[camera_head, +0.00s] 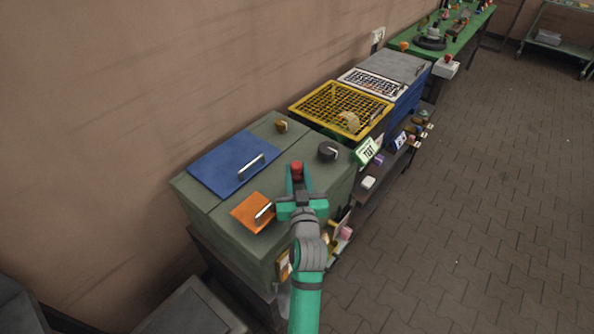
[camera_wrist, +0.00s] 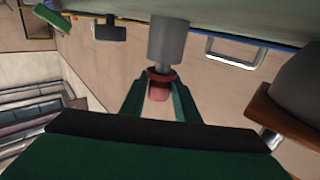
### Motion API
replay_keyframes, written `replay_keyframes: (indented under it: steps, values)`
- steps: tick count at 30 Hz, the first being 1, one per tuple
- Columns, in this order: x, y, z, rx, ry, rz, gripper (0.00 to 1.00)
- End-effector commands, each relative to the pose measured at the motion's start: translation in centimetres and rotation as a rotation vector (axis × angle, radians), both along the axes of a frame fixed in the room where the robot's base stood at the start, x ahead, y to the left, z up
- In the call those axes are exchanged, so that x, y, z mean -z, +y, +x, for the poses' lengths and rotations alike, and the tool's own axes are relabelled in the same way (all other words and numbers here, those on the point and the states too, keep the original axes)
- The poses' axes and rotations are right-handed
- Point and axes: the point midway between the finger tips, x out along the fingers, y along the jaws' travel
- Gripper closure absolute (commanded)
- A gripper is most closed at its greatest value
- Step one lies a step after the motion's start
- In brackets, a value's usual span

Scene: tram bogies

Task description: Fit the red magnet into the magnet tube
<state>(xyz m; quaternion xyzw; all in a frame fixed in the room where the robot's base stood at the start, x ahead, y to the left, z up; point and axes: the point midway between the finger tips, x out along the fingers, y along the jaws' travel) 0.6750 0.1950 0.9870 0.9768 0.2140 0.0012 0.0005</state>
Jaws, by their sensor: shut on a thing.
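My gripper (camera_head: 297,178) is over the front part of the green-grey cabinet top in the head view. It is shut on the red magnet (camera_head: 297,167), whose red end shows between the green fingers. In the wrist view the red magnet (camera_wrist: 158,93) sits between the fingertips (camera_wrist: 158,88), with a dark red ring. A narrow neck and a grey cylinder (camera_wrist: 170,40) line up with it on the cabinet side. I cannot tell whether this cylinder is the magnet tube or part of the held piece, nor whether it touches the cabinet.
On the cabinet top (camera_head: 215,208) are a blue lid (camera_head: 225,160) with a metal handle, an orange lid (camera_head: 250,213), a black knob (camera_head: 327,152) and a brown knob (camera_head: 281,126). A yellow mesh basket (camera_head: 335,103) is beyond. The floor at right is clear.

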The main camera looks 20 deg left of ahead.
Motion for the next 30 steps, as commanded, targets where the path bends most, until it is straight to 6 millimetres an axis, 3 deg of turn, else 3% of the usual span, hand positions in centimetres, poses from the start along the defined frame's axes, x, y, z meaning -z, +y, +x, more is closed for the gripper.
replay_keyframes:
  steps: [14, 30]
  values:
    - [1.0, 0.0, 0.0, 0.001, 0.0, 0.001, 0.98]
    - [-0.6, 0.0, 0.0, 0.0, 0.0, 0.0, 0.98]
